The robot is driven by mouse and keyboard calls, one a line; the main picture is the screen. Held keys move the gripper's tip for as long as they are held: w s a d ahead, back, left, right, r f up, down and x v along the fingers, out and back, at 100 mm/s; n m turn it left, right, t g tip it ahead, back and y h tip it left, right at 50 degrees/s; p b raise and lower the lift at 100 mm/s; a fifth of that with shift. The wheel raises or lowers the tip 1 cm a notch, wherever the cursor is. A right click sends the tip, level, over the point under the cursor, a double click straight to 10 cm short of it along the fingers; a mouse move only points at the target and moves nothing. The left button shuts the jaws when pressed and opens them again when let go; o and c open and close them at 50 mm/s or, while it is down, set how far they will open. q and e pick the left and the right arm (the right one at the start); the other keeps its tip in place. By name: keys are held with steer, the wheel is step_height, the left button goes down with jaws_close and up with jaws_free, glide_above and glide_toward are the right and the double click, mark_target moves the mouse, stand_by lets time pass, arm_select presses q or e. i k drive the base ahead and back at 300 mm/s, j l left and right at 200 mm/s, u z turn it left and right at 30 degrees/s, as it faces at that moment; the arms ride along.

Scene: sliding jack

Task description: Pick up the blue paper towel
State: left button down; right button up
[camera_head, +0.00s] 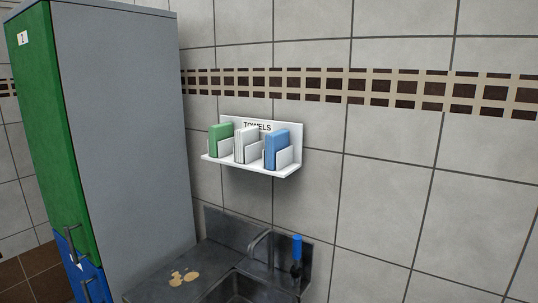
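A blue paper towel (277,149) stands upright in the rightmost slot of a white wall rack (292,174) labelled "TOWELS". A white towel (245,144) stands in the middle slot and a green towel (220,140) in the left slot. Neither of my grippers is in view.
Below the rack is a dark counter (150,287) with a sink (238,288), a faucet (262,243) and a blue-handled brush-like item (297,248). Brownish spots (184,278) lie on the counter. A tall grey cabinet (125,140) with green and blue doors stands at left. The tiled wall right of the rack is clear.

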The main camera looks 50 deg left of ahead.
mark_target(277, 140)
steer(key=u, duration=1.45)
